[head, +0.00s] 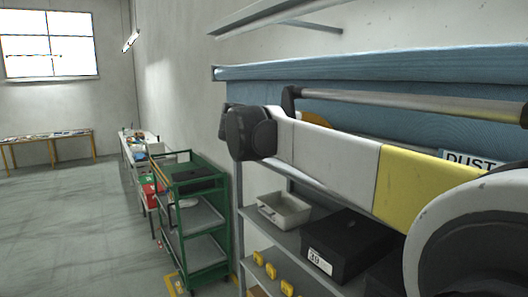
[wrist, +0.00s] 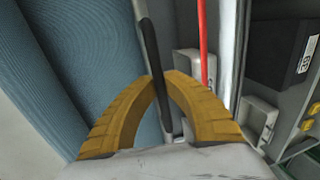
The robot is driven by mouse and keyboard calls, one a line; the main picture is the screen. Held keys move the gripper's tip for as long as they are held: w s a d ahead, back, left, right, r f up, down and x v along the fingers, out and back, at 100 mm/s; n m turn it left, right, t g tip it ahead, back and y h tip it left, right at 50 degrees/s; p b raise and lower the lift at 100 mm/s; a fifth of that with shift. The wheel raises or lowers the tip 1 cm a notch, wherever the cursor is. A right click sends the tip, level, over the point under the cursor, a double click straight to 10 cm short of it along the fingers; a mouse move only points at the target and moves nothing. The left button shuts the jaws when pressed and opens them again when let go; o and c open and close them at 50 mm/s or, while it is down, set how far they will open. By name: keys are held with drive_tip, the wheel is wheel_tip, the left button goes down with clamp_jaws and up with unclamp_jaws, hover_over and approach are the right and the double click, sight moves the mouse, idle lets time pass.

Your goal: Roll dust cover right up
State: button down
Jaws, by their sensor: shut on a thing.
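The dust cover (head: 410,130) is a blue cloth hanging across the front of the shelf unit from a blue-covered top edge. A grey bar (head: 400,101) with dark end brackets runs along its front. In the wrist view the blue cloth (wrist: 85,60) fills the left side, with a dark bar (wrist: 150,45) beside it. My gripper (wrist: 165,85) has its two yellow fingers closed around this dark bar. In the head view my white and yellow arm hides most of the gripper, and only an orange bit shows behind it. A label reading "DUST" (head: 465,160) is partly hidden by my arm.
Below the cover are shelves with a grey tray (head: 285,210), a black box (head: 345,243) and several yellow pieces. A green cart (head: 190,215) stands to the left. The floor (head: 80,220) further left is open. A red strip (wrist: 203,40) is near the fingers.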

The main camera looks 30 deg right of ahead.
wheel_tip(320, 180, up, 11)
drive_tip(key=p, duration=0.2)
drive_tip(key=shift+r, duration=0.2)
drive_tip(key=c, duration=1.5)
unclamp_jaws()
drive_tip(key=shift+o, duration=0.2)
drive_tip(key=shift+f, duration=0.1)
